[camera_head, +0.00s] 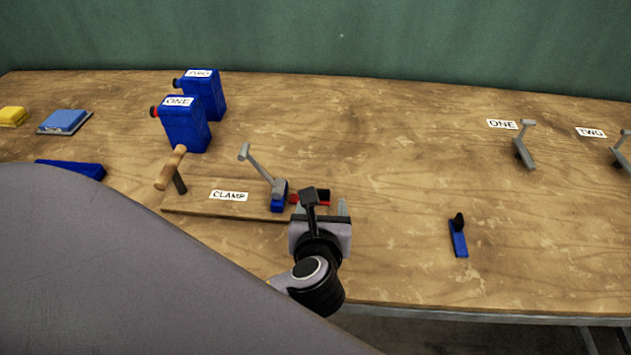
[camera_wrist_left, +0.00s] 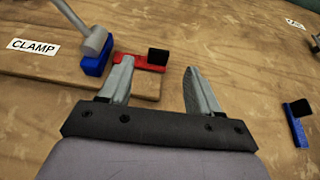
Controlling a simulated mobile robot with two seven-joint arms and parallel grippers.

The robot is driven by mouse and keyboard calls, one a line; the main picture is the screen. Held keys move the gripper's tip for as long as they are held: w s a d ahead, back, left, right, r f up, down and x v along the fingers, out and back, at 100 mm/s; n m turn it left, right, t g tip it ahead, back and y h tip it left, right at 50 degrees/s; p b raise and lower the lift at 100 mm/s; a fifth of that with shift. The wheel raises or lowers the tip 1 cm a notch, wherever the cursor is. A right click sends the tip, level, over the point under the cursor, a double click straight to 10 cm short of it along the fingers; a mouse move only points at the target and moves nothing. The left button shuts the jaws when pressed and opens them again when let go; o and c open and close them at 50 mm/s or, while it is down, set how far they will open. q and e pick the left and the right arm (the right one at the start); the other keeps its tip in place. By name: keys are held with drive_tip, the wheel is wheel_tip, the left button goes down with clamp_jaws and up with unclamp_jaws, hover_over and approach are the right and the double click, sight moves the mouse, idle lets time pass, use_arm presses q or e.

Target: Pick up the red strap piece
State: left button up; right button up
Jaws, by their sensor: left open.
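The red strap piece (camera_wrist_left: 152,67), with a black block on its right end, lies at the right end of the clamp board, beside the clamp's blue block (camera_wrist_left: 95,62). In the head view the red strap piece (camera_head: 323,198) shows just beyond my left gripper, which partly covers it. My left gripper (camera_wrist_left: 158,75) is open and empty in the wrist view. Its left finger overlaps the near edge of the strap piece in the picture, and its right finger is to the right of it. I cannot tell whether they touch. My right gripper is not in view.
The clamp's grey lever (camera_head: 258,165) rises left of the strap piece. Blue presses ONE (camera_head: 186,128) and TWO (camera_head: 206,92) stand behind. A blue strap piece (camera_head: 458,238) lies right. The table between is clear.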

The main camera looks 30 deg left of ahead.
sight(322, 193)
use_arm(q)
drive_tip(key=shift+x, duration=3.55)
drive_tip(key=shift+a+r, duration=0.1)
drive_tip(key=shift+r, duration=0.05)
drive_tip(key=c, duration=1)
